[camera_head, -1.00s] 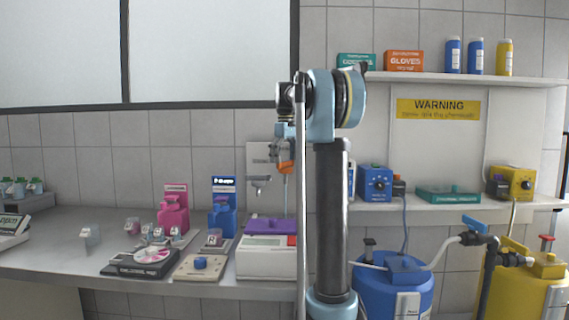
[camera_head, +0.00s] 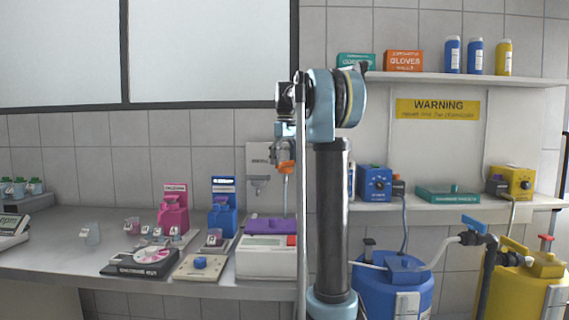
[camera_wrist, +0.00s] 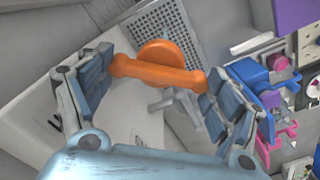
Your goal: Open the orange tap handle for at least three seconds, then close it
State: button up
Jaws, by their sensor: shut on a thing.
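The orange tap handle (camera_wrist: 160,66) lies across the gap between my fingers in the wrist view. My gripper (camera_wrist: 157,78) is shut on it, with one blue-grey finger at each end of the bar. The grey metal tap body (camera_wrist: 182,102) shows behind the right finger, partly hidden. In the head view, the orange handle (camera_head: 286,167) shows small beneath my gripper (camera_head: 285,158), beside the grey wall unit (camera_head: 257,157) with its spout.
A shelf (camera_head: 440,204) and a blue drum (camera_head: 385,285) stand to the right.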

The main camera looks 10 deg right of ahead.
jog(key=m, duration=0.5)
jog(key=shift+w, duration=0.1)
jog(key=m, duration=0.5)
jog(key=shift+m, duration=0.4)
dwell(0.3)
jog(key=o, duration=1)
notch_tip(320, 180, up, 12)
jog(key=shift+f, duration=0.1)
dwell(0.5)
